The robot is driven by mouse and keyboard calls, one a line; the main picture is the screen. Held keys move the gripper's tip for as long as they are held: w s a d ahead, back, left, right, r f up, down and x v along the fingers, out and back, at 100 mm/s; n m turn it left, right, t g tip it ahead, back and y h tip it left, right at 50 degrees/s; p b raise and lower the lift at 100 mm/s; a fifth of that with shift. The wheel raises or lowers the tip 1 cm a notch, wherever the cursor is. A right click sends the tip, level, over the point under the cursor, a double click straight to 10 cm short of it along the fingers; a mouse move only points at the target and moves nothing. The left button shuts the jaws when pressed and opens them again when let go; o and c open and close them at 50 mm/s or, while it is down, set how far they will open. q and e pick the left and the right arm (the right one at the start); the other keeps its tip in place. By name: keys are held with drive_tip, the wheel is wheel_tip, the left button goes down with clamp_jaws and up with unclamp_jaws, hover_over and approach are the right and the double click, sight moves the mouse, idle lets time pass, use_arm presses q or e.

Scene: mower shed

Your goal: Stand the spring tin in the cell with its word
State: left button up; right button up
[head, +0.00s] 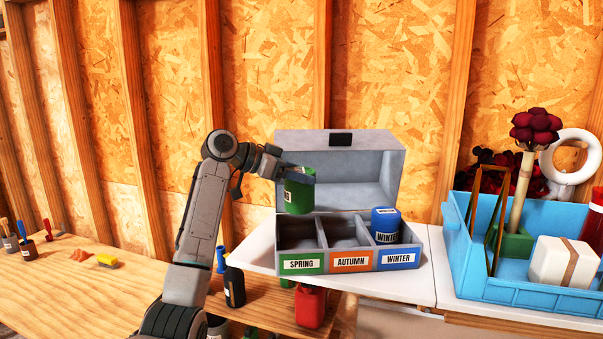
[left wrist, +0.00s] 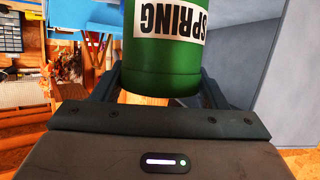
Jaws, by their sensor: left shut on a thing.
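The green spring tin (head: 299,196) is held in my left gripper (head: 296,176), above the left cell of the grey box (head: 330,217). In the left wrist view the tin (left wrist: 160,62) sits between the fingers, its white label reading SPRING. The box has three cells, with front labels SPRING (head: 300,264) in green, AUTUMN (head: 351,261) in orange and WINTER (head: 398,258) in blue. The SPRING and AUTUMN cells look empty. A blue winter tin (head: 386,225) stands in the WINTER cell. My right gripper is not in view.
The box's open lid (head: 345,155) rises behind the cells. A blue crate (head: 520,290) with a white parcel (head: 562,261) and other items stands to the right. A wooden bench (head: 75,290) with brushes and bottles is at the left, lower down.

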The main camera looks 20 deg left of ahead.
sight(298, 211)
use_arm(q)
drive_tip(key=shift+f+b, duration=0.4)
drive_tip(key=shift+f, duration=0.3)
wheel_tip(298, 211, down, 2)
drive_tip(key=shift+d+f+b, duration=0.1)
drive_tip(key=shift+b, duration=0.6)
drive_tip(key=shift+f+b, duration=0.45)
drive_tip(key=shift+f, duration=0.15)
drive_tip(key=shift+f+b, duration=0.6)
drive_tip(key=shift+f, duration=0.7)
drive_tip(key=shift+f+b, duration=0.7)
drive_tip(key=shift+f, duration=0.65)
drive_tip(key=shift+f+b, duration=0.3)
drive_tip(key=shift+f, duration=0.35)
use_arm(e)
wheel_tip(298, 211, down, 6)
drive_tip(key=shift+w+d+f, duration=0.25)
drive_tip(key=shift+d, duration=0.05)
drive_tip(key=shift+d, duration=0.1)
use_arm(q)
drive_tip(key=o, duration=1.1)
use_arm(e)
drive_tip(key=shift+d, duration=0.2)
